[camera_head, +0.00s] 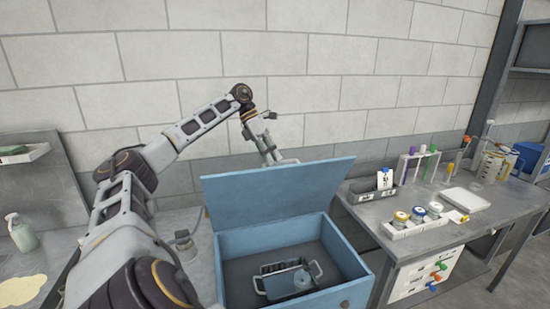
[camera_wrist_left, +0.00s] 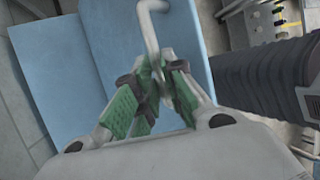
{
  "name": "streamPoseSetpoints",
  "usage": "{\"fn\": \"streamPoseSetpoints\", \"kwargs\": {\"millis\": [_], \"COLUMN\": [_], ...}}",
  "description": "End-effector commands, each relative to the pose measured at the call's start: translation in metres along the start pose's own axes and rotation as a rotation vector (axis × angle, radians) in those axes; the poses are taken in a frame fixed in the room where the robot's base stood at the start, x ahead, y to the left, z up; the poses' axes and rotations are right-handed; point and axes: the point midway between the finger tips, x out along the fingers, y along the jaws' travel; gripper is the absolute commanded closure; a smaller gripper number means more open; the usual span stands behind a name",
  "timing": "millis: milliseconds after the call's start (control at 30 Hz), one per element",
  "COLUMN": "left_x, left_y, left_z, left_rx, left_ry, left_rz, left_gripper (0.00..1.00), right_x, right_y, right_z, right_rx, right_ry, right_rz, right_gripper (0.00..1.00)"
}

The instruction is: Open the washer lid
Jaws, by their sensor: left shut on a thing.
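The blue washer (camera_head: 345,292) stands on the floor in the middle of the head view. Its blue lid (camera_head: 275,190) is raised, tilted up and back from the open box. The lid also shows as a blue panel in the left wrist view (camera_wrist_left: 70,70). My left gripper (camera_head: 266,150) is at the lid's top edge. In the left wrist view its green-padded fingers (camera_wrist_left: 160,78) are shut on a bent grey handle (camera_wrist_left: 150,22). How the handle joins the lid is hidden. My right gripper is not in view.
Inside the washer is a grey basket (camera_head: 316,269) with parts. On the right, a grey table (camera_head: 460,222) bears a tube rack (camera_head: 418,165), jars in a white holder (camera_head: 416,226) and a white tray (camera_head: 466,199). A spray bottle (camera_head: 22,236) stands at left. A brick wall is close behind.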

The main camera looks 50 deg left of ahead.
Motion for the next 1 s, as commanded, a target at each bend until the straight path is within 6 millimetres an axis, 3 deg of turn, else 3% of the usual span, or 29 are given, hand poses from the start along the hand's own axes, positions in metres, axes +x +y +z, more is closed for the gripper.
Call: {"fn": "streamPoseSetpoints", "kwargs": {"millis": [33, 233, 267, 433, 767, 1000], "left_x": [0.008, 0.008, 0.008, 0.007, 0.004, 0.003], "left_y": [0.006, 0.006, 0.006, 0.006, 0.004, 0.003], "left_z": [-0.005, -0.005, -0.005, -0.004, -0.002, -0.002], "left_rx": [-0.011, -0.011, -0.011, -0.010, -0.006, -0.004], "left_ry": [0.017, 0.017, 0.017, 0.015, 0.009, 0.007], "left_rz": [0.004, 0.003, 0.003, 0.004, 0.004, 0.004], "left_gripper": [1.00, 1.00, 0.87, 0.66, 0.66, 0.66], "right_x": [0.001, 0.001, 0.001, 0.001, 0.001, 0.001], "right_y": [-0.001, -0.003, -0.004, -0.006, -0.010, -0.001], "right_z": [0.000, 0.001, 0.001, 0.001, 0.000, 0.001], "right_rx": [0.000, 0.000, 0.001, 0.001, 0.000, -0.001], "right_ry": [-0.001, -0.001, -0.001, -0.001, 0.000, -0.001], "right_rz": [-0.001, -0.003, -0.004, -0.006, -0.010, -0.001], "right_gripper": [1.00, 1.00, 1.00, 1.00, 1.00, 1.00]}}
